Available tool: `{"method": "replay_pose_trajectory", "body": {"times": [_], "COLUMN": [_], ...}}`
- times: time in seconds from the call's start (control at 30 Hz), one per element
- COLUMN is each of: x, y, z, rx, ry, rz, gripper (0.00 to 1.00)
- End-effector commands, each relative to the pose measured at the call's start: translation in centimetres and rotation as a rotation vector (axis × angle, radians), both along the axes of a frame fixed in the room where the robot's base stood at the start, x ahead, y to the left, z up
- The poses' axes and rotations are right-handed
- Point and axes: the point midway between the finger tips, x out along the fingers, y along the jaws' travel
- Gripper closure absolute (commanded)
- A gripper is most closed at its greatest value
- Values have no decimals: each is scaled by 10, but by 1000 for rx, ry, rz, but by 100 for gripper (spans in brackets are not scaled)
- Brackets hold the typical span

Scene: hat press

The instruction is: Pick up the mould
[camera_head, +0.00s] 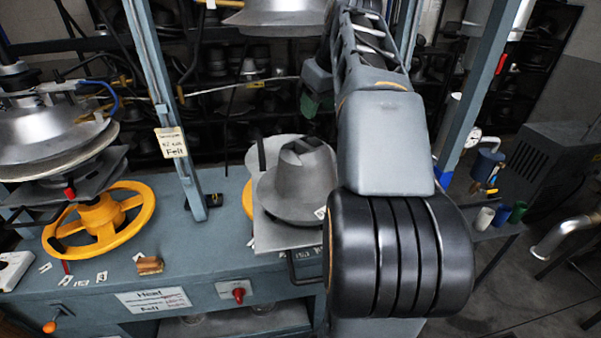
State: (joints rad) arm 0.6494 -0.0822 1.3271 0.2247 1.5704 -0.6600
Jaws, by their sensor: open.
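A grey metal hat-shaped mould (298,191) with a notched crown and wide flared brim sits on a flat grey plate (285,235) of the machine, right of the picture's middle post. My arm comes up from the lower right and passes just to the right of the mould, close in the picture. It covers what lies behind it, including the plate's right end. My gripper cannot be made out; the far end of the arm runs up to the top of the picture. Nothing is seen touching the mould.
A yellow handwheel (100,222) stands under a large metal press head (50,140) at left. A blue-grey upright post (165,110) rises left of the mould. A small wooden block (149,265) lies on the bench. Shelves behind hold many moulds. Small coloured cups (501,214) stand at right.

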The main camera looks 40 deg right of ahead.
Motion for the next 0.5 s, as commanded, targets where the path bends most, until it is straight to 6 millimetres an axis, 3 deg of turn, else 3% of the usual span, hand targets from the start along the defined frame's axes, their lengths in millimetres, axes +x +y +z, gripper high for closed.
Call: {"method": "replay_pose_trajectory", "body": {"times": [0.5], "x": [23], "y": [-11], "z": [-69], "rx": [0], "ry": [1], "rz": [-25], "gripper": [51]}}
